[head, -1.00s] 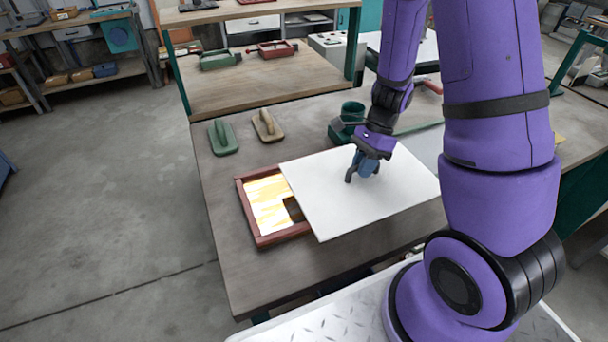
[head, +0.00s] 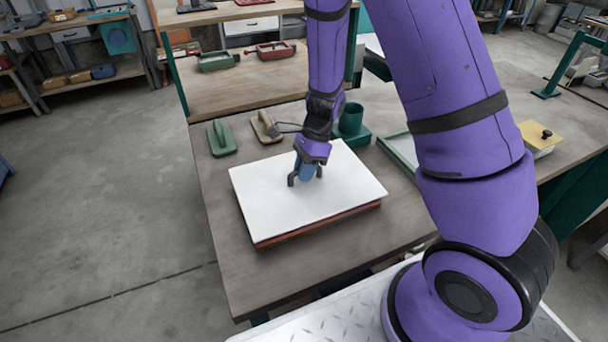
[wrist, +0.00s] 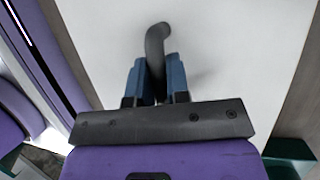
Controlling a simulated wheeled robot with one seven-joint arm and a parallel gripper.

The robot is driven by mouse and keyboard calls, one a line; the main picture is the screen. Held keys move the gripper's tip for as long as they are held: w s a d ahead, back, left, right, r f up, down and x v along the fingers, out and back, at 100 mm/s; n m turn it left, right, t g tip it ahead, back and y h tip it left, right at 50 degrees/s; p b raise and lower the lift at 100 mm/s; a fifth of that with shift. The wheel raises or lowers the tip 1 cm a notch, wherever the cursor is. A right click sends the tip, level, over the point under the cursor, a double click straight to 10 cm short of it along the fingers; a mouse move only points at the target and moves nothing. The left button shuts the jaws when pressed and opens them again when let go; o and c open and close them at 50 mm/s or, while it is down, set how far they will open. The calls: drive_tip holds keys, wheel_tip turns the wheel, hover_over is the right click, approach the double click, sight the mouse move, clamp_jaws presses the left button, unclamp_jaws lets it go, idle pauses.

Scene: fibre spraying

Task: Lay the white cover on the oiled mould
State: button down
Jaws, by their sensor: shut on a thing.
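The white cover (head: 345,187) is a flat white sheet lying over the mould, of which only the red-brown front edge (head: 320,226) shows beneath it. The mould's oiled inside is hidden. Whether the cover rests on the frame or hangs just above it I cannot tell for sure. My gripper (head: 306,180) is above the middle of the cover, shut on its dark curved handle. The wrist view shows the handle (wrist: 157,45) between the blue fingers, with the white cover (wrist: 225,50) filling the space behind.
A green float (head: 221,139) and a tan float (head: 265,127) lie behind the cover on the workbench (head: 245,285). A green cup (head: 351,118) and a green-edged frame (head: 398,152) are behind and to the right. The bench front is clear.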

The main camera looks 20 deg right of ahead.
drive_tip(key=shift+f, duration=0.8)
drive_tip(key=c, duration=1.1)
unclamp_jaws()
drive_tip(key=shift+f, duration=0.1)
drive_tip(key=s+d+r+n+t, duration=0.1)
drive_tip(key=d+r+n, duration=0.1)
drive_tip(key=r, duration=0.8)
drive_tip(key=s+d+r+n, duration=0.1)
drive_tip(key=d+r+n, duration=0.15)
drive_tip(key=r, duration=0.75)
drive_tip(key=s+d+r+n+t+h, duration=0.2)
drive_tip(key=s+r+n+t+h, duration=0.2)
drive_tip(key=s+r+n, duration=1)
drive_tip(key=shift+s+d+r+t+h, duration=0.25)
drive_tip(key=shift+s+r+t, duration=0.8)
drive_tip(key=shift+s, duration=1.45)
